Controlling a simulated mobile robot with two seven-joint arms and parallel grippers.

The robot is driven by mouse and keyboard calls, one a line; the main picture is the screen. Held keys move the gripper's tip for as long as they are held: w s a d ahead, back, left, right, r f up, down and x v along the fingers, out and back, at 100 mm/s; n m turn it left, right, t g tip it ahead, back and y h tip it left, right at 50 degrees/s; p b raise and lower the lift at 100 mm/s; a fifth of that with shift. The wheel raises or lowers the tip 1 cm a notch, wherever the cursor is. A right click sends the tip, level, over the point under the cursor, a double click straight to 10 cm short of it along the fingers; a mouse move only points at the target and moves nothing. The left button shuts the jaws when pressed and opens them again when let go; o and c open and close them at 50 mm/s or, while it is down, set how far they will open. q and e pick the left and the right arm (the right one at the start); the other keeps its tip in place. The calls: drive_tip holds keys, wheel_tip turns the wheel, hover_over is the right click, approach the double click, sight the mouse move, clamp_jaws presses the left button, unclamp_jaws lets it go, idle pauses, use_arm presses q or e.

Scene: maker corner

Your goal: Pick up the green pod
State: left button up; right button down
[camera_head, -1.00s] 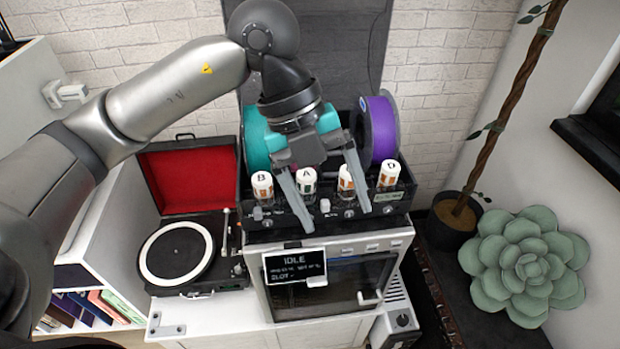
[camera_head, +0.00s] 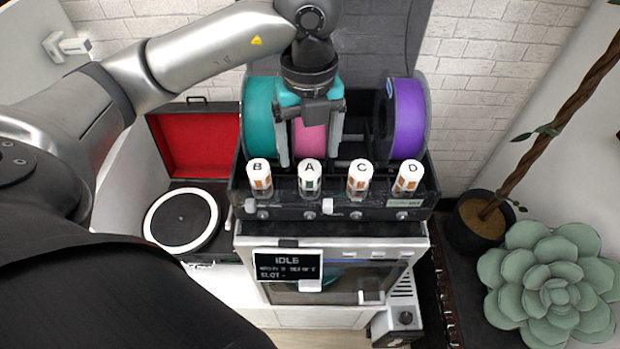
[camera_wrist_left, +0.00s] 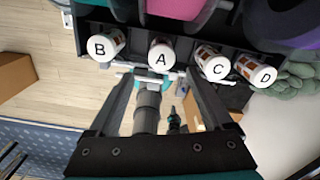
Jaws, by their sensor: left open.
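The pod with green markings (camera_head: 310,182) stands upright in the front row of the black rack, its white lid lettered A. It also shows in the left wrist view (camera_wrist_left: 161,54). Pods with orange markings stand beside it: B (camera_head: 260,180) to the left, C (camera_head: 359,182) and D (camera_head: 407,180) to the right. My left gripper (camera_head: 309,152) is open and empty, pointing down above pod A, with its fingers to either side of the lid's line. In the left wrist view the open fingers (camera_wrist_left: 158,84) end just short of pod A. My right gripper is out of view.
Teal (camera_head: 261,115), pink (camera_head: 310,138) and purple (camera_head: 408,120) spools stand behind the pods in the black rack (camera_head: 330,209). The rack sits on a machine with an IDLE display (camera_head: 287,265). A turntable (camera_head: 183,219) is left, a succulent (camera_head: 550,285) right.

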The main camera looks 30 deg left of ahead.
sight(310, 167)
use_arm(q)
drive_tip(key=shift+f, duration=1.2)
drive_tip(key=f, duration=0.4)
drive_tip(key=shift+w+a+f, duration=0.15)
drive_tip(key=shift+w+a, duration=0.05)
drive_tip(key=shift+w, duration=0.15)
drive_tip(key=shift+f, duration=0.35)
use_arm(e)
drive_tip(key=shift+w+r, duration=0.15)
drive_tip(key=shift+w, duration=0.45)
use_arm(q)
clamp_jaws()
